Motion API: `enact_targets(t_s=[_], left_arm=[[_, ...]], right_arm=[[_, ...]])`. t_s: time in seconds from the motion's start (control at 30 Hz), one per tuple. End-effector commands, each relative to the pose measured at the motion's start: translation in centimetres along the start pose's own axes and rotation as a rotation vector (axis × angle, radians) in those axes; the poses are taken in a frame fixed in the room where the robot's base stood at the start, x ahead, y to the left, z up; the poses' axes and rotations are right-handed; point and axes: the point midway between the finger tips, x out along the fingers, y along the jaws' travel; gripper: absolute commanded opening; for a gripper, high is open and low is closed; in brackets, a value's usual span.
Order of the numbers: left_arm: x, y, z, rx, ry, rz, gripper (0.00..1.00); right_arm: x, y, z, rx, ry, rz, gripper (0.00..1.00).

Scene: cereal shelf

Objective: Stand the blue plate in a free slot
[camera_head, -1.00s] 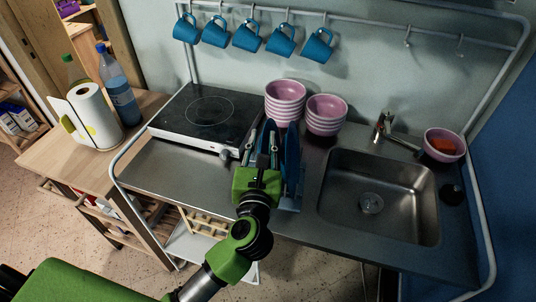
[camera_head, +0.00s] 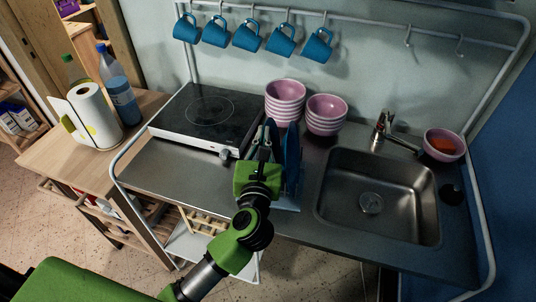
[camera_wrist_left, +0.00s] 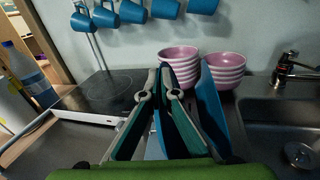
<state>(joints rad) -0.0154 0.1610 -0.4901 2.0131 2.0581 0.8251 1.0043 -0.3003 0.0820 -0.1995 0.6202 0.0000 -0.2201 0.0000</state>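A blue plate (camera_head: 269,128) stands on edge at the rack, seen nearly edge-on; it also shows in the left wrist view (camera_wrist_left: 158,132). My left gripper (camera_head: 266,146) reaches over the rack from the front. In the left wrist view its two fingers (camera_wrist_left: 162,92) lean together at the tips with the thin plate between them, shut on it. The gripper hides much of the plate. A second blue plate (camera_head: 292,155) stands just to the right, apart from the fingers. The light blue rack (camera_head: 287,206) is mostly hidden. My right gripper is out of view.
Stacked pink bowls (camera_head: 285,100) and (camera_head: 325,116) stand behind the rack. A hob (camera_head: 203,112) lies to the left, a sink (camera_head: 375,195) to the right. Blue mugs (camera_head: 247,36) hang above. The steel counter (camera_head: 175,170) left of the rack is clear.

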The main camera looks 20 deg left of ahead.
Motion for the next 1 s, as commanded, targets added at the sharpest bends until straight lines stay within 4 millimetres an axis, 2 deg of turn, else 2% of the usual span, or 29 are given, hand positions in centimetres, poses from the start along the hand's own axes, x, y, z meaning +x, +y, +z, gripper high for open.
enact_targets(t_s=[0.03, 0.53, 1.0], left_arm=[[0.0, 0.0, 0.8, -0.003, -0.004, -0.001, 0.00], [0.0, 0.3, 4.8, -0.005, -0.004, -0.001, 0.00], [0.0, 0.3, 5.0, -0.004, -0.004, -0.002, 0.00]], right_arm=[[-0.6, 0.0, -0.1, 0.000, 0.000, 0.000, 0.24], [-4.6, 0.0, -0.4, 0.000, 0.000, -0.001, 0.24], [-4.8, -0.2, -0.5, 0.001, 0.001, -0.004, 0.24]])
